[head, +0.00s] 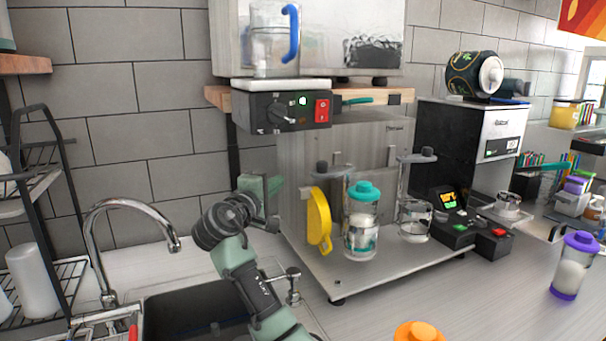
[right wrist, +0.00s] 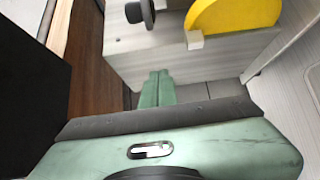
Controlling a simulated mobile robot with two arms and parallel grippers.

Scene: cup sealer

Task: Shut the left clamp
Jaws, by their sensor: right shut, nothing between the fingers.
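The sealer's metal stand (head: 375,275) is in the middle of the head view. A yellow rounded plate (head: 319,220) stands upright at its left station, apparently the left clamp, swung out to the side. Beside it is a clear cup with a teal lid (head: 362,222). My right gripper (head: 268,188) is left of the yellow plate, shut and empty, apart from it. In the right wrist view its green fingers (right wrist: 155,88) are together, below and left of the yellow plate (right wrist: 235,14). My left gripper is not in view.
A control box (head: 288,110) with a red switch is above the gripper. The tap (head: 125,205) and sink (head: 205,305) are left and below. A clear glass (head: 415,220) is at the right station. A purple-lidded cup (head: 573,265) and an orange lid (head: 418,331) are on the counter.

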